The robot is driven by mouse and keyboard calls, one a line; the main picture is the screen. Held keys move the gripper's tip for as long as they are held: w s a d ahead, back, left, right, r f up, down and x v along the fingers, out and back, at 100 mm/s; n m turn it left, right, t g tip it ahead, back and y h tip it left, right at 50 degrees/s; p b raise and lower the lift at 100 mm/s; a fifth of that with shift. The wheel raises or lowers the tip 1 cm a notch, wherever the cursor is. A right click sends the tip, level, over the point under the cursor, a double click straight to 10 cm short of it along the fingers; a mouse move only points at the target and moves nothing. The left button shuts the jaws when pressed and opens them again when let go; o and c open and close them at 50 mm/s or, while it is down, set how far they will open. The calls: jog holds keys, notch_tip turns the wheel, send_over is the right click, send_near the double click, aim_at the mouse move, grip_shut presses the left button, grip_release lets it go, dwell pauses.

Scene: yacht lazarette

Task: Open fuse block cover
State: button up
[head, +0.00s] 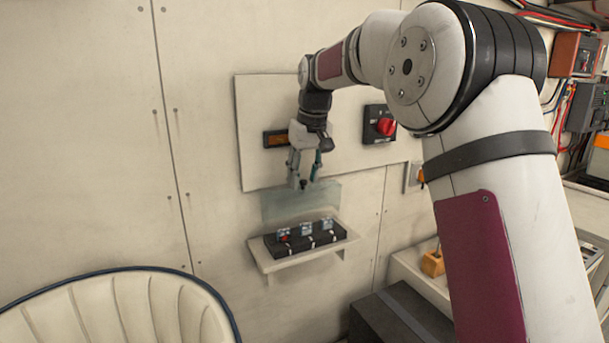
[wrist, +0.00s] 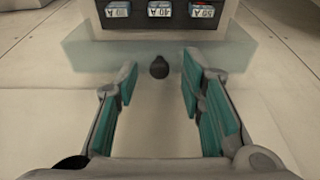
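The fuse block (head: 318,240) is black with several labelled fuses and sits on a small wall shelf. Its clear, pale green cover (head: 275,207) stands raised, roughly upright, behind the block; it also shows in the wrist view (wrist: 95,52). A small dark knob (wrist: 159,67) is at the cover's upper edge. My gripper (head: 304,181) points down at that edge. In the wrist view its teal-padded fingers (wrist: 160,82) are wide apart, with the knob between and slightly beyond the tips, gap on both sides. The fingers hold nothing.
A wall panel behind my gripper carries a red rotary switch (head: 386,127) and a small amber display (head: 276,139). The shelf (head: 265,263) juts from the wall. A cream seat (head: 120,310) is at lower left, a dark box (head: 400,318) at lower right.

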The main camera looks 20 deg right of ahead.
jog(key=v, duration=1.2)
